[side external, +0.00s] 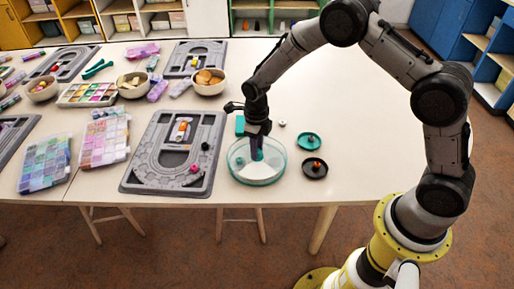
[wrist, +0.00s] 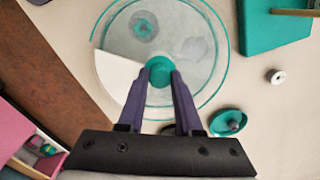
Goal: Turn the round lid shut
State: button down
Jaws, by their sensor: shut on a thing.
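A round, clear, teal-rimmed container (wrist: 226,75) stands near the front edge of the table; it also shows in the side view (side external: 233,172). Its round lid (wrist: 195,50) is greyish and see-through, with a teal knob (wrist: 160,94) at the middle. A white wedge (wrist: 116,78) shows on the left part of the round; I cannot tell whether it is a gap in the lid. A teal rosette shape (wrist: 142,27) shows near the far rim. My gripper (wrist: 160,70) is shut on the knob from above, one finger on each side; in the side view it points down (side external: 257,148).
Right of the container lie a small teal dish (side external: 308,142), a black dish (side external: 313,169) and a white bead (side external: 282,124). A teal block (wrist: 273,30) sits behind. A grey bead board (side external: 140,172) lies close on the left. The table's right side is clear.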

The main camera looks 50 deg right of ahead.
jog(key=c, duration=0.6)
grip_release()
notch_tip(320, 180, up, 14)
jog(key=shift+a+f, duration=0.1)
jog(key=shift+a, duration=0.05)
